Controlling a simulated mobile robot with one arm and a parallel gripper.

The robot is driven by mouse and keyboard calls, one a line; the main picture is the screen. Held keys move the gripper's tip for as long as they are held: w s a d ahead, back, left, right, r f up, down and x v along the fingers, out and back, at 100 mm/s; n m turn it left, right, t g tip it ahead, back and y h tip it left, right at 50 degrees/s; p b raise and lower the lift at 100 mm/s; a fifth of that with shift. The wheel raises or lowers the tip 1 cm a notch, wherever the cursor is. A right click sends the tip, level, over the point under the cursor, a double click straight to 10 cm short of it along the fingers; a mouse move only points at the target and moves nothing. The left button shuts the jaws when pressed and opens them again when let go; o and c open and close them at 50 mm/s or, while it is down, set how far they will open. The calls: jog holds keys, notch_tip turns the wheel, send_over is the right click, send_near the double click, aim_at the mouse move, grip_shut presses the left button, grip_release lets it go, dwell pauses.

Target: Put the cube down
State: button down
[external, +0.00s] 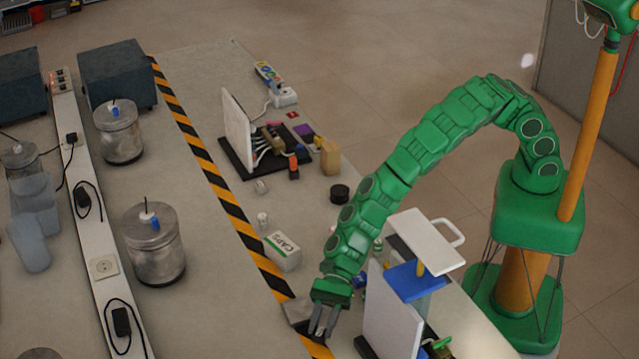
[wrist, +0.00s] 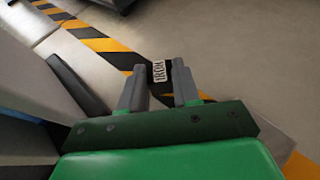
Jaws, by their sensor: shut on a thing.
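The cube (wrist: 158,72) is dark with a white label that seems to read "IRON". In the wrist view it sits between the two grey fingertips of my gripper (wrist: 160,78), which is shut on it. In the external view my gripper (external: 322,322) points down low over the table at the bottom centre, by the yellow-black striped tape (external: 215,180). The cube is mostly hidden by the fingers there. I cannot tell whether its underside touches the table.
A white upright panel (external: 393,310) stands close right of my gripper. A grey flat piece (external: 297,311) lies just left of it, and a white box labelled "CAP" (external: 283,251) lies behind. Metal jars (external: 154,245) and a power strip stand left.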

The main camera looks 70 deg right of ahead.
jog(key=shift+f, duration=1.3)
jog(key=c, duration=0.8)
grip_release()
jog(key=shift+f, duration=0.1)
jog(key=shift+d+r, duration=0.2)
jog(key=shift+v, duration=5.85)
jog(key=shift+f, duration=0.1)
